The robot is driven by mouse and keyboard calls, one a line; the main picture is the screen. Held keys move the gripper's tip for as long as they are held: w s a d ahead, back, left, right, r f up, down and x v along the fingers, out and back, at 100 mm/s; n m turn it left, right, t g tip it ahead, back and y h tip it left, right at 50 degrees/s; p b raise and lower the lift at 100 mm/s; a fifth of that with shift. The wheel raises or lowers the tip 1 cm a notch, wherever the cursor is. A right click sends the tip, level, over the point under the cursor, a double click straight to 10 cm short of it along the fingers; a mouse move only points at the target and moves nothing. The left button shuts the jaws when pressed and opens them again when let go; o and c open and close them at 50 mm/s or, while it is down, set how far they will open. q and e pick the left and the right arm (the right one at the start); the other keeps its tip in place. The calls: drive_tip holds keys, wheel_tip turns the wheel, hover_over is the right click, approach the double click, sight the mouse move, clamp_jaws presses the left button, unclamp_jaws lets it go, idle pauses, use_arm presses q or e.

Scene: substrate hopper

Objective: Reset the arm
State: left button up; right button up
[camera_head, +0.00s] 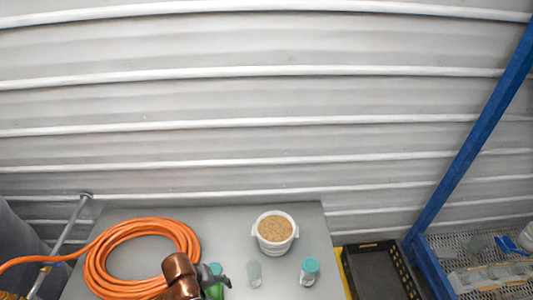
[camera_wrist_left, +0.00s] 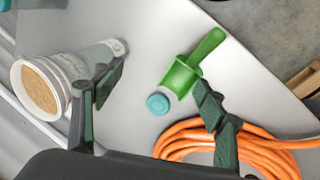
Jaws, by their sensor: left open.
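My left gripper (camera_head: 213,281) is low in the head view, at the end of my copper-coloured arm, over the grey table (camera_head: 225,225). In the left wrist view its two dark green fingers (camera_wrist_left: 157,95) are spread apart with nothing held between them. A green scoop (camera_wrist_left: 186,72) lies on the table beyond the gap, close to the right finger; part of it also shows beside the gripper in the head view (camera_head: 214,292). A teal-capped container (camera_wrist_left: 158,104) appears between the fingers. My right gripper is not in view.
A white bucket of tan grains (camera_head: 274,228) stands on the table, with a clear container (camera_head: 254,274) and a teal-lidded jar (camera_head: 309,271) in front. An orange hose (camera_head: 140,229) is coiled at left. A black crate (camera_head: 378,272) and blue post (camera_head: 470,145) are right.

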use_arm(q)
drive_tip(key=s+a+f+m+t+y, duration=0.1)
drive_tip(key=s+a+f+m+y, duration=0.15)
drive_tip(key=s+a, duration=0.6)
drive_tip(key=s+a+f+m+t+y, duration=0.1)
drive_tip(key=s+a+f+m, duration=0.2)
drive_tip(key=s+a, duration=0.55)
wheel_tip(320, 180, down, 39)
drive_tip(key=w+d+g+b, duration=0.1)
drive_tip(key=b, duration=1)
drive_tip(key=s+f+b, duration=0.4)
drive_tip(key=s+f, duration=0.3)
drive_tip(key=f, duration=0.3)
drive_tip(key=s+f+g+b, duration=0.1)
drive_tip(key=s+f+b, duration=0.2)
drive_tip(key=s+f, duration=0.3)
drive_tip(key=s+f+b, duration=0.4)
drive_tip(key=s+f, duration=0.3)
drive_tip(key=f, duration=0.8)
drive_tip(key=shift+s+f+m+g+h+b, duration=0.25)
drive_tip(key=shift+s+m+g+h+b, duration=0.1)
drive_tip(key=shift+g, duration=0.05)
use_arm(e)
wheel_tip(320, 180, down, 23)
drive_tip(key=s, duration=0.1)
drive_tip(key=shift+s, duration=0.4)
drive_tip(key=shift+d+r, duration=0.15)
drive_tip(key=shift+d, duration=0.15)
